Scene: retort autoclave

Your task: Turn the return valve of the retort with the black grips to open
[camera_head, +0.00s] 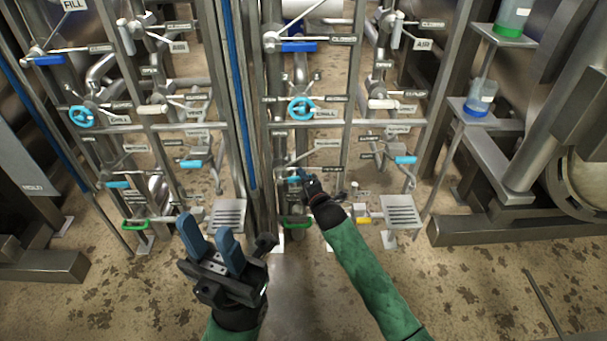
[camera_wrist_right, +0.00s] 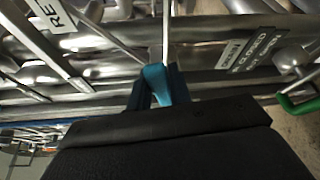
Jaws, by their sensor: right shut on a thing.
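My right gripper (camera_head: 304,180) reaches into the lower part of the middle pipe rack and is shut on a light-blue valve handle (camera_head: 294,180). In the right wrist view the blue handle (camera_wrist_right: 157,82) sits between the two dark fingers, with a thin metal rod running up from it. A white label starting "RE" (camera_wrist_right: 49,12) and a dark label with "CLOSED" (camera_wrist_right: 252,48) are beside it. My arm and hand hide part of the valve in the head view. My left gripper (camera_head: 207,230) is open and empty in front of the left rack, touching nothing. I cannot make out black grips.
A blue handwheel (camera_head: 301,108) is above the right gripper. Green handles (camera_head: 296,222) are low on the racks, with one in the right wrist view (camera_wrist_right: 297,102). A yellow handle (camera_head: 368,220) and a grated step (camera_head: 401,212) are to the right. Open floor lies in front.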

